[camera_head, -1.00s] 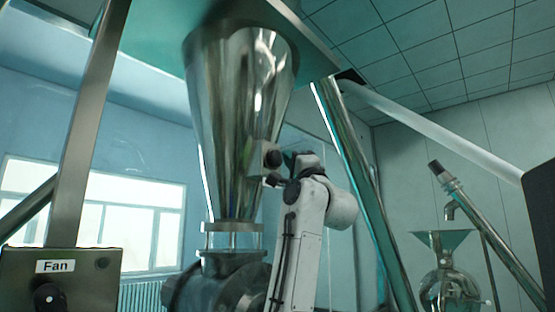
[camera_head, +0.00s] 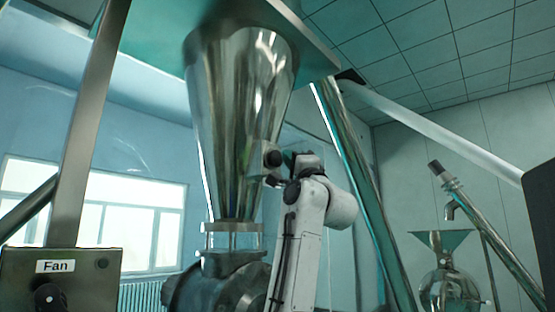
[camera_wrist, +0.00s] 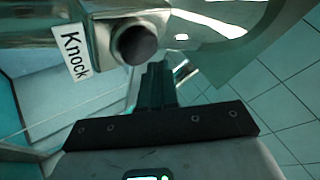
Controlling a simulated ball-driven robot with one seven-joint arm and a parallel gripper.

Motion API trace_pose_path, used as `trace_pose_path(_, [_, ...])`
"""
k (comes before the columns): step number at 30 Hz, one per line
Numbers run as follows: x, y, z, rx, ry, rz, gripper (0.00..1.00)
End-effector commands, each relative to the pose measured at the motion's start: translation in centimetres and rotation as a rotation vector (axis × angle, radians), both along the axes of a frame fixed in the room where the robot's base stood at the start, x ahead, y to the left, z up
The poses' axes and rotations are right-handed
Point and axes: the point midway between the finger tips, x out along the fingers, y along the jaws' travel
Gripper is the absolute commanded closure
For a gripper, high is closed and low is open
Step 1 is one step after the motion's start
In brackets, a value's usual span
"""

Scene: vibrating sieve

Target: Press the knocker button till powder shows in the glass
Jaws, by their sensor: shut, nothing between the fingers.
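The knocker button (camera_wrist: 137,45) is a round dark knob on a metal box beside a white "Knock" label (camera_wrist: 72,53) in the wrist view. In the head view the button (camera_head: 274,158) sits on the right side of the tall steel cone hopper (camera_head: 235,110). My gripper (camera_wrist: 155,75) is shut and empty, its fingertips just below and right of the button in the wrist view. I cannot tell whether they touch it. The short sight glass (camera_head: 232,241) under the cone looks clear and pale, with no powder visible.
A dark rounded housing (camera_head: 222,288) stands below the glass. A slanted steel leg (camera_head: 362,190) rises right of my arm. A box labelled "Fan" (camera_head: 55,266) with a black knob is at lower left. A smaller funnel machine (camera_head: 447,285) stands at far right.

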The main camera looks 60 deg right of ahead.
Motion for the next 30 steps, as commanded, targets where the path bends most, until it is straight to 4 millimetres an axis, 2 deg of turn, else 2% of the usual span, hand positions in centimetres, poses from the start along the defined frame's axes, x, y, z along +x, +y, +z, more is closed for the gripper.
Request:
trace_pose_path(9, [0.8, -0.1, 0.1, 0.000, 0.000, 0.001, 1.00])
trace_pose_path(30, [1.1, -0.3, 0.0, 0.001, 0.001, 0.000, 1.00])
